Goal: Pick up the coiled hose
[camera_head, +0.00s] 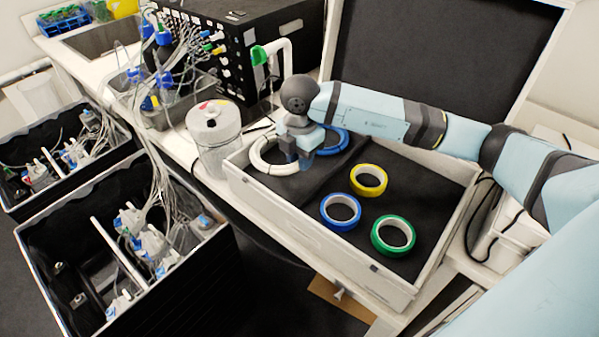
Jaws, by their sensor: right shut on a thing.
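A coiled hose (262,160), white and ring-shaped, is at the far left corner of the open case (250,190). My right gripper (304,163) comes down over the right side of this white coil and is shut on it. The fingers hide that part of the coil. A blue coil (343,143) lies close on the right of the gripper. I cannot tell whether the white coil is lifted off the case floor. My left gripper is not in view.
Yellow (369,169), blue (329,223) and green (381,248) tape rolls lie in the case. Its raised lid (440,60) stands behind my right arm. Black boxes with tubing (40,235) stand at left.

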